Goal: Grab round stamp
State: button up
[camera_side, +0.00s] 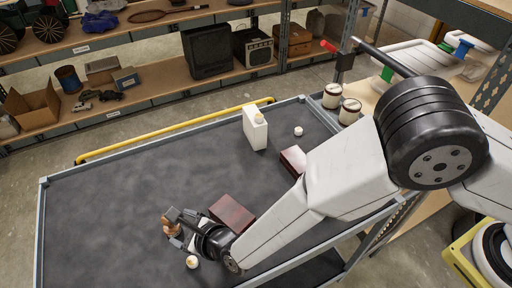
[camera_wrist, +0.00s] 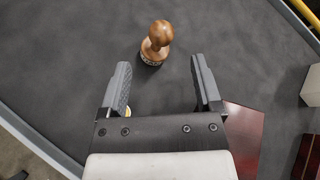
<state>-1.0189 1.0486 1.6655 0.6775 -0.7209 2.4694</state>
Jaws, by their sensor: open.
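A dark red box (camera_side: 232,214) lies right of my gripper, and another red box (camera_side: 293,160) lies farther back. A small white round item (camera_side: 192,262) is near my gripper. The cart's left side is clear.

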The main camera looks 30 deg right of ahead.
aim_at(176, 229)
jog(key=shift+w+a+f, duration=0.1)
jog(key=shift+w, duration=0.15)
jog(key=shift+x, duration=2.55)
grip_shut()
